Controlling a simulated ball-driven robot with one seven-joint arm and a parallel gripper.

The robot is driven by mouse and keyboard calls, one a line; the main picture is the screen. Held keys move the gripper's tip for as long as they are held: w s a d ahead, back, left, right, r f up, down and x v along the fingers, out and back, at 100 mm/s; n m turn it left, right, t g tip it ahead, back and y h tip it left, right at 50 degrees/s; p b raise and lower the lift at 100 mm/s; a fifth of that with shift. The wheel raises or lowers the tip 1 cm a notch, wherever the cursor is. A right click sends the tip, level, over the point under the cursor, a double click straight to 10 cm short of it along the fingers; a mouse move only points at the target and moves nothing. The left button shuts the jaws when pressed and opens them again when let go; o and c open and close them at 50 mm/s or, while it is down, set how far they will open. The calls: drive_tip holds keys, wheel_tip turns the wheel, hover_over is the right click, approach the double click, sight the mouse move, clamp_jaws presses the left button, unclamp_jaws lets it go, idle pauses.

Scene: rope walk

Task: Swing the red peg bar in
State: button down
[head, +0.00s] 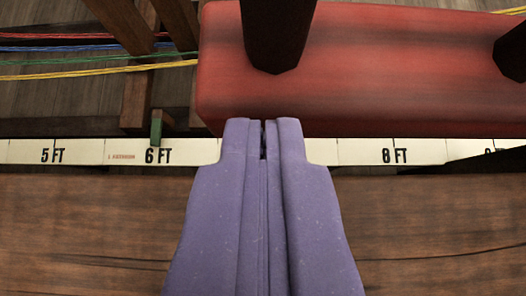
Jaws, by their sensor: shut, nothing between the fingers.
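The red peg bar (400,70) is a thick red beam with dark pegs. It lies across the upper right of the head view, and its left end shows near the middle. One dark peg (277,35) stands on it near that end, and another (513,52) shows at the right edge. My purple gripper (263,125) points up the picture from the bottom centre. It is shut and empty, with its tips at the bar's lower edge near the left end. I cannot tell whether the tips touch the bar.
A white measuring strip (60,152) marked in feet runs across the view along a brown wooden plank (90,225). A small green marker (155,128) stands by 6 FT. Coloured strands (90,63) and dark wooden posts (135,85) are at the upper left.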

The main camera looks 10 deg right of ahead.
sight(276, 14)
drive_tip(key=shift+w+d, duration=0.15)
drive_tip(key=shift+w, duration=0.15)
drive_tip(key=shift+m+h, duration=0.6)
drive_tip(key=shift+m, duration=0.1)
drive_tip(key=w+p, duration=0.1)
drive_tip(key=w, duration=0.1)
drive_tip(key=w+d+p, duration=0.1)
drive_tip(key=w+p, duration=0.1)
drive_tip(key=w, duration=0.1)
drive_tip(key=shift+w+d+p, duration=0.2)
drive_tip(key=shift+p, duration=0.1)
drive_tip(key=w+d+b, duration=0.1)
drive_tip(key=w+b, duration=0.2)
drive_tip(key=w, duration=0.4)
drive_tip(key=shift+w+b, duration=0.3)
drive_tip(key=shift+b, duration=0.05)
drive_tip(key=shift+d, duration=0.15)
